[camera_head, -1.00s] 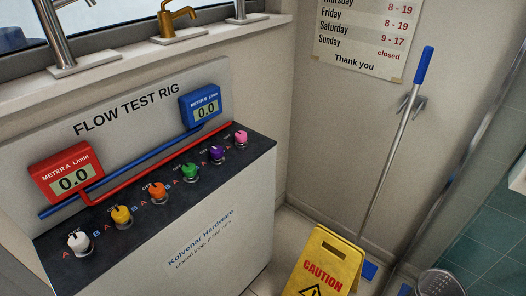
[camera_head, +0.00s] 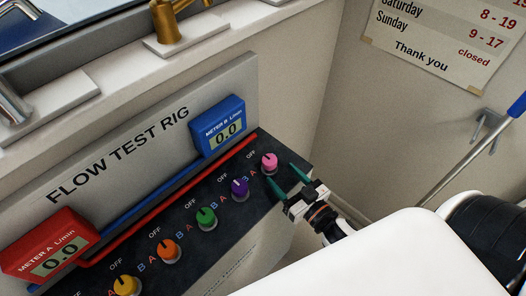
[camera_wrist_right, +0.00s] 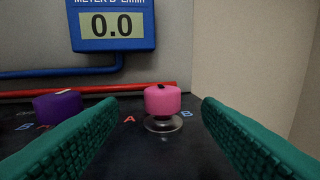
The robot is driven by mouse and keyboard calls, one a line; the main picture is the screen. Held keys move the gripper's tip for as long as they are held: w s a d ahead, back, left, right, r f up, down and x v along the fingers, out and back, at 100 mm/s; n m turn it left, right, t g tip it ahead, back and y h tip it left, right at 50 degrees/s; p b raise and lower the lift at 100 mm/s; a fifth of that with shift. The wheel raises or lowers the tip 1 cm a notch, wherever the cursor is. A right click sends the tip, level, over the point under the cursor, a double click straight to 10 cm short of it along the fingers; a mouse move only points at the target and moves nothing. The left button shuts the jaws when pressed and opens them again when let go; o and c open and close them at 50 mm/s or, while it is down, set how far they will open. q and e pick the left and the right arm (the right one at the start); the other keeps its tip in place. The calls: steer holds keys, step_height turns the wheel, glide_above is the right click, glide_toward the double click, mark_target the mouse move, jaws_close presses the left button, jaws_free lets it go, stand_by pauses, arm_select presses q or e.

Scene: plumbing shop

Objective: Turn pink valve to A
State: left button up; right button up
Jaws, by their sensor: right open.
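The pink valve (camera_head: 269,161) is the last knob at the far right end of the row on the dark panel top of the flow test rig. In the right wrist view the pink valve (camera_wrist_right: 162,102) stands upright with a red A to its left and a blue B to its right. My right gripper (camera_head: 283,178) is open, its two green fingers (camera_wrist_right: 160,140) apart on either side of the knob's near side, not touching it. A small dark mark shows on the knob's top. My left gripper is not in view.
Purple (camera_head: 239,188), green (camera_head: 206,218), orange (camera_head: 169,250) and yellow (camera_head: 126,286) valves continue the row to the left. Blue meter B (camera_head: 219,128) and red meter A (camera_head: 50,246) both read 0.0. A wall stands close to the right of the rig.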

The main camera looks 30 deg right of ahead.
mark_target(265, 156)
steer(key=w, duration=0.3)
steer(key=w+a+p, duration=0.1)
steer(key=w, duration=0.4)
steer(key=shift+w+a, duration=0.15)
steer(key=shift+w, duration=0.2)
steer(key=c, duration=1)
steer(key=shift+p, duration=0.3)
